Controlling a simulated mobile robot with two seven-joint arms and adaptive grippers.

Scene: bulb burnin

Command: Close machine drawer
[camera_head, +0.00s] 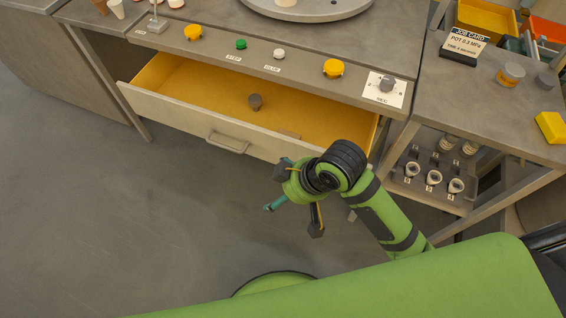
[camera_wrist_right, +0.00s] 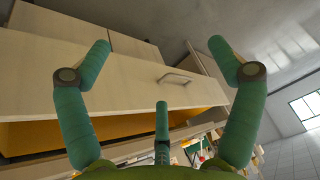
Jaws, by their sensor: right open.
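The machine drawer (camera_head: 190,116) stands pulled out from under the machine's control panel, its yellow inside showing. Its pale front carries a grey bar handle (camera_head: 228,142). In the right wrist view the drawer front (camera_wrist_right: 120,72) and handle (camera_wrist_right: 173,77) lie beyond the fingers. My right gripper (camera_head: 291,200) is in front of the drawer's right half, to the right of the handle. Its teal fingers (camera_wrist_right: 158,72) are spread and empty, and appear apart from the drawer front. My left gripper is not in view.
The control panel (camera_head: 300,67) above has yellow, green and white buttons and a dial (camera_head: 387,84). A side bench (camera_head: 470,90) at right bears a job card (camera_head: 464,46) and small parts; its lower shelf holds several sockets. The floor (camera_head: 120,220) before the drawer is clear.

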